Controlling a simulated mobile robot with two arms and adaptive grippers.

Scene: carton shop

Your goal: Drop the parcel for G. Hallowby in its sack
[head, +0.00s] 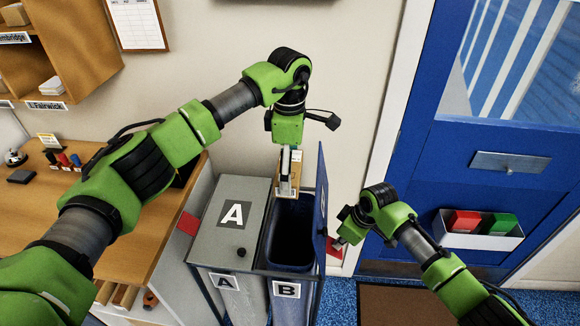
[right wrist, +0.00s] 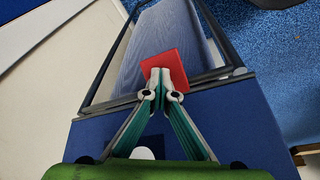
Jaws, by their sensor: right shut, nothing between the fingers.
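In the head view my left gripper (head: 289,165) points down and holds a small brown parcel (head: 294,178) at the back edge of the open top of compartment B. The name on the parcel cannot be read. The dark blue sack B (head: 292,232) hangs open in its frame, with its blue lid (head: 321,200) standing upright on the right. Sack A's grey lid (head: 222,228) is closed. My right gripper (head: 341,242) is beside the raised lid, on its outer side. In the right wrist view its fingers (right wrist: 162,82) are shut and empty, close to a red plate (right wrist: 166,66).
A blue door (head: 490,175) with a tray (head: 478,229) of red and green items is at the right. A wooden desk (head: 35,225) with stamps is at the left, under wall pigeonholes (head: 78,40). A brown mat (head: 400,305) lies on the blue floor.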

